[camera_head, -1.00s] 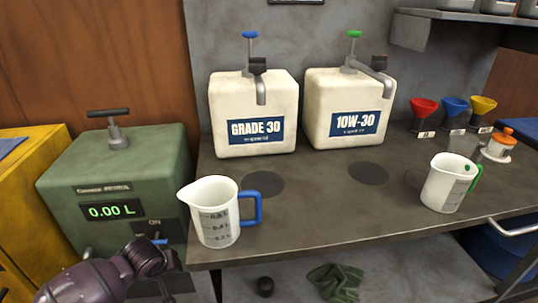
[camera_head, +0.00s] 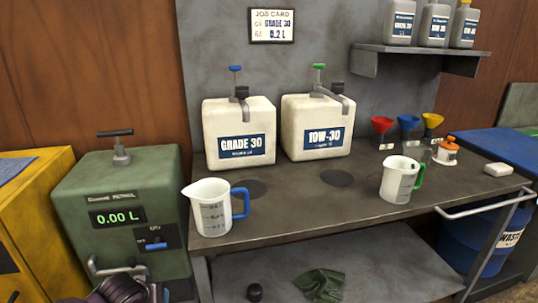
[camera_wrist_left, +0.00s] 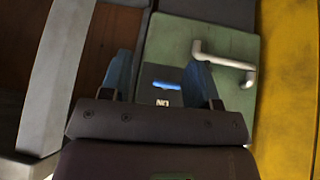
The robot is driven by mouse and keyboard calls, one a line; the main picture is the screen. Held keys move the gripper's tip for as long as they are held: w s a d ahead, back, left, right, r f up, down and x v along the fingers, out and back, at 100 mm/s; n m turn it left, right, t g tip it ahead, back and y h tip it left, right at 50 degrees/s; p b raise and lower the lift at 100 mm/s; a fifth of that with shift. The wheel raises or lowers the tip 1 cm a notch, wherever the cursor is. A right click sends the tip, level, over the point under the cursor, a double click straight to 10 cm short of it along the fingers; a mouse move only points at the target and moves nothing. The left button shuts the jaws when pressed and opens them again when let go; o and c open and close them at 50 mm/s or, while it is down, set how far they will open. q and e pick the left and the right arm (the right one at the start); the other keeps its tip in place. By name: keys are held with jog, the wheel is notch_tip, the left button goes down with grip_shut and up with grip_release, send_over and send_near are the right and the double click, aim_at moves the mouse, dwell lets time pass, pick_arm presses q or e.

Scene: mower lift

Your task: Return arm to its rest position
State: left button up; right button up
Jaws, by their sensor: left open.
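My left arm (camera_head: 120,289) shows only at the bottom edge of the head view, low in front of the green petrol unit (camera_head: 85,185). In the left wrist view my left gripper (camera_wrist_left: 160,82) has its two blue-grey fingers spread apart with nothing between them. Beyond the fingers are the green front of the petrol unit (camera_wrist_left: 225,105), its blue switch (camera_wrist_left: 167,87) marked ON, and its metal handle (camera_wrist_left: 225,62). The unit's display reads 0.00 L. My right gripper is in neither view.
A blue-handled jug (camera_head: 212,212) stands at the bench's (camera_head: 290,215) left front edge, and a green-handled jug (camera_head: 398,182) stands farther right. White GRADE 30 (camera_head: 240,115) and 10W-30 (camera_head: 318,120) tanks stand behind. A yellow cabinet (camera_head: 35,215) is at left.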

pick_arm(q)
jog(key=w+d+r+m+t+h, duration=0.1)
jog(key=w+d+r+m+t, duration=0.1)
jog(key=d+r+m, duration=0.15)
jog(key=s+d+m+t+h+b, duration=0.45)
jog(key=s+d, duration=0.25)
jog(key=s, duration=0.2)
jog(key=s+a+f+n+g+y+b, duration=0.1)
jog(key=s+a+f+n+y+b, duration=0.15)
jog(key=s+f, duration=0.7)
jog(key=s+a+f+n+g+y+b, duration=0.1)
jog(key=s+a+f+g+y+b, duration=0.2)
jog(key=s, duration=1.1)
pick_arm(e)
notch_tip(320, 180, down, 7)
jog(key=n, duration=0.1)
pick_arm(q)
notch_tip(320, 180, up, 9)
jog(key=a+n+t+p, duration=0.1)
jog(key=t+p, duration=0.1)
jog(key=p, duration=1.3)
jog(key=shift+s+a+r+n, duration=0.2)
jog(key=shift+s+a+n, duration=0.05)
jog(key=shift+a+n, duration=0.15)
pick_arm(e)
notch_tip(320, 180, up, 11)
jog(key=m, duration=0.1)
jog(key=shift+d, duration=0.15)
